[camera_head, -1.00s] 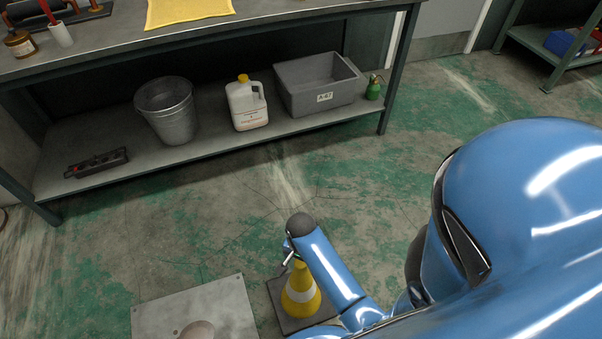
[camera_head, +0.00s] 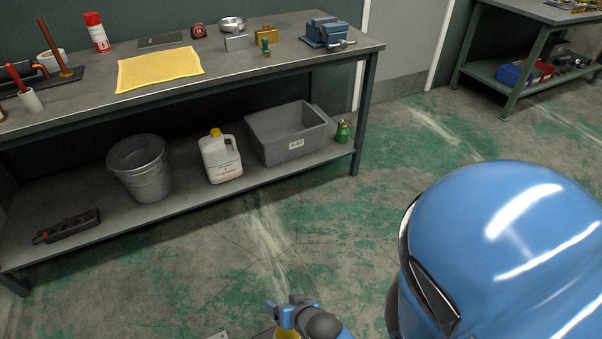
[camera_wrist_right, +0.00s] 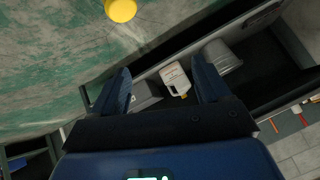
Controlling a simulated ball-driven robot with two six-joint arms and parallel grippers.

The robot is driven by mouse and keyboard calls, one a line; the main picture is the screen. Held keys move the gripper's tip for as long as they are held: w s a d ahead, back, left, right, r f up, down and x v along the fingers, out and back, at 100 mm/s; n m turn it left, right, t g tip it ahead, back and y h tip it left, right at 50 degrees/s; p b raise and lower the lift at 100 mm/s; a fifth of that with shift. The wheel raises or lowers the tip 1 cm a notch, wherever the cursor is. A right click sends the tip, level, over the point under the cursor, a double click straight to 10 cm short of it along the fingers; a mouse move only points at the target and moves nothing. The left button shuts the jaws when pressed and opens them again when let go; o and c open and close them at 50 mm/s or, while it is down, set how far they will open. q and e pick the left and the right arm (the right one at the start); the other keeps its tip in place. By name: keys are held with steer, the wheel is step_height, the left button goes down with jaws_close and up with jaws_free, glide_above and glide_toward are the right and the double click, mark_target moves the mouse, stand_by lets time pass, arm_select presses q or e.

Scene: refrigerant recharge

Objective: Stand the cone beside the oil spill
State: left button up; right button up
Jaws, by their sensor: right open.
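Only a yellow sliver of the cone (camera_head: 287,334) shows at the bottom edge of the head view, just below my right gripper (camera_head: 283,304). The rest of it is cut off or hidden by my arm. In the right wrist view my right gripper (camera_wrist_right: 162,85) is open, with nothing between its two blue fingers. A round yellow shape there, probably the cone's top (camera_wrist_right: 121,10), lies beyond the fingers at the upper edge, apart from them. I cannot make out the oil spill in any view. My left gripper is not in view.
A workbench (camera_head: 90,100) stands at the left. Its lower shelf holds a metal bucket (camera_head: 140,170), a white jug (camera_head: 221,160) and a grey bin (camera_head: 285,135). Open, worn green floor (camera_head: 330,230) lies before it. Another bench (camera_head: 520,60) is at the far right.

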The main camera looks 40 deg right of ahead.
steer(key=s+r+n+t, duration=0.3)
steer(key=r+t, duration=0.1)
steer(key=r, duration=0.5)
steer(key=s+r+n+t, duration=0.2)
steer(key=s+r+t, duration=0.2)
steer(key=r, duration=0.6)
steer(key=shift+s+a+n+t, duration=0.2)
steer(key=shift+a+n+t, duration=0.1)
steer(key=shift+n+t, duration=0.15)
steer(key=shift+f, duration=0.1)
